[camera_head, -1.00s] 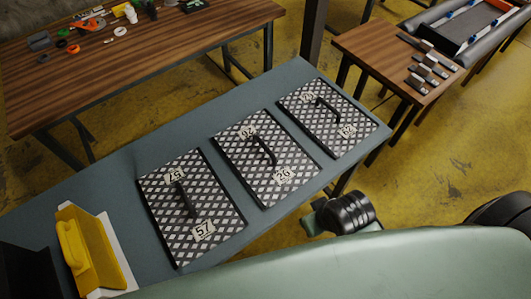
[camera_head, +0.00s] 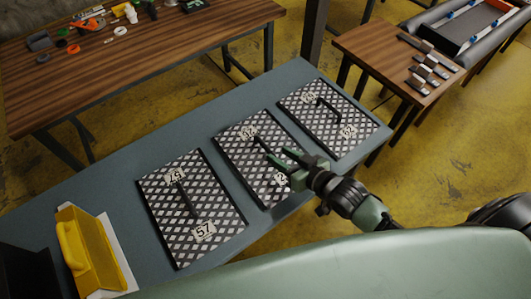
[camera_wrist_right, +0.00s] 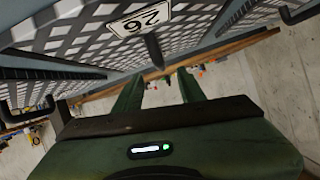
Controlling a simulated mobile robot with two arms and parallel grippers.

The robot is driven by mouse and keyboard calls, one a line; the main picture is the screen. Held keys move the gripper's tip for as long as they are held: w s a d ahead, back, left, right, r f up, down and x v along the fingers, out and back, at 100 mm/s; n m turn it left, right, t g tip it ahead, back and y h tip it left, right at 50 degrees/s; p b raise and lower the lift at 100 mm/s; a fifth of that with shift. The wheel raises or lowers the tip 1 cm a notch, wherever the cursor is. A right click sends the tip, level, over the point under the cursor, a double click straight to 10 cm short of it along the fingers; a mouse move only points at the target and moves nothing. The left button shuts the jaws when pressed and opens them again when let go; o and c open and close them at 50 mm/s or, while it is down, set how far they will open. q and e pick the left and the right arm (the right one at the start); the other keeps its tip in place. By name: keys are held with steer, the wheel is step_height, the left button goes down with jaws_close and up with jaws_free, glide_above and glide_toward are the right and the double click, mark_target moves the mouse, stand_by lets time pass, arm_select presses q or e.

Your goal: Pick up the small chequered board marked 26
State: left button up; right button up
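The small chequered board marked 26 (camera_head: 235,150) lies in the middle of three similar boards on the blue-grey table. It has a black handle (camera_head: 262,146) and a white label at each end; my right gripper partly covers the near label. My right gripper (camera_head: 281,157) reaches over this board from the right, its fingertips close to the handle. My left gripper is not in view.
A board marked 57 (camera_head: 160,207) lies to the left and another chequered board (camera_head: 345,117) to the right, each with a handle. A yellow handled tool (camera_head: 88,250) is at the table's left end. Wooden tables (camera_head: 150,65) with tools stand behind.

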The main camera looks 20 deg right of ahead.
mark_target(268, 148)
steer(key=shift+w, duration=0.35)
steer(key=p+x, duration=0.1)
steer(key=x, duration=0.6)
steer(key=shift+a+f, duration=0.25)
steer(key=shift+s, duration=0.1)
jaws_close()
stand_by(0.7)
steer(key=shift+r, duration=0.15)
